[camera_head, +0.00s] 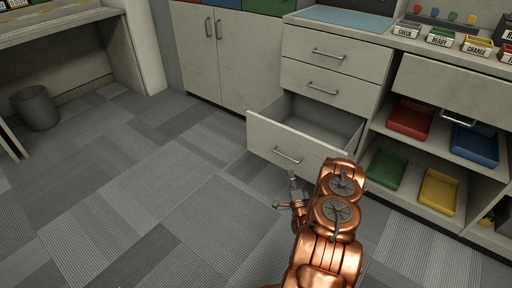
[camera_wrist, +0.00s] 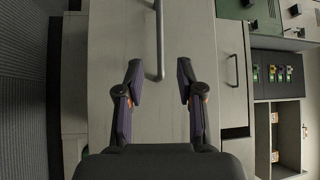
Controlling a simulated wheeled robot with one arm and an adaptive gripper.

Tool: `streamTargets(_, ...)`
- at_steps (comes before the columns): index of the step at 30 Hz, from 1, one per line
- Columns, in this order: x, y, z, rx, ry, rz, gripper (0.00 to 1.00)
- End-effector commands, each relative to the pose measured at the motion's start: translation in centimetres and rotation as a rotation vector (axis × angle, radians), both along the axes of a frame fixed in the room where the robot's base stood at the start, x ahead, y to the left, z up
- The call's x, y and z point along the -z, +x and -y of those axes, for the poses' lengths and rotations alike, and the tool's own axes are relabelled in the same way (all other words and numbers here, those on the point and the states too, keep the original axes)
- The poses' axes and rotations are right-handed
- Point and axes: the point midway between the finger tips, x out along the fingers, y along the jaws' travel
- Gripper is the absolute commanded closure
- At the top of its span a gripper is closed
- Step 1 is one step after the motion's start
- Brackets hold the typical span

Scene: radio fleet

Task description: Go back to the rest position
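My gripper (camera_wrist: 160,85) is open in the wrist view, its two dark fingers apart with nothing between them. A metal bar handle (camera_wrist: 159,40) on a pale front shows just past the fingertips, apart from them as far as I can tell. In the head view my copper arm reaches toward the cabinet, and my gripper (camera_head: 290,190) is low in front of the open bottom drawer (camera_head: 262,132). That drawer is pulled well out and its visible inside looks empty. Its handle (camera_head: 288,156) is close to my gripper.
Two shut drawers (camera_head: 335,52) sit above the open one. Shelves to the right hold a red tray (camera_head: 409,119), a blue tray (camera_head: 474,144), a green tray (camera_head: 386,169) and a yellow tray (camera_head: 438,191). A grey bin (camera_head: 35,107) stands far left. The carpet (camera_head: 130,190) at left is clear.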

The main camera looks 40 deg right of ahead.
Motion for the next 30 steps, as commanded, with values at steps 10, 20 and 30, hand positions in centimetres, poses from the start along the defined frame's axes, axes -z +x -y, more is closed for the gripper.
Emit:
streamTargets(10,-0.4,1.0,-0.1,-0.015,-0.017,-0.037,0.63)
streamTargets(20,-2.3,6.9,-1.7,-0.124,-0.131,-0.333,0.63)
streamTargets(30,-5.5,10.7,-4.7,-0.237,-0.269,-0.644,0.63)
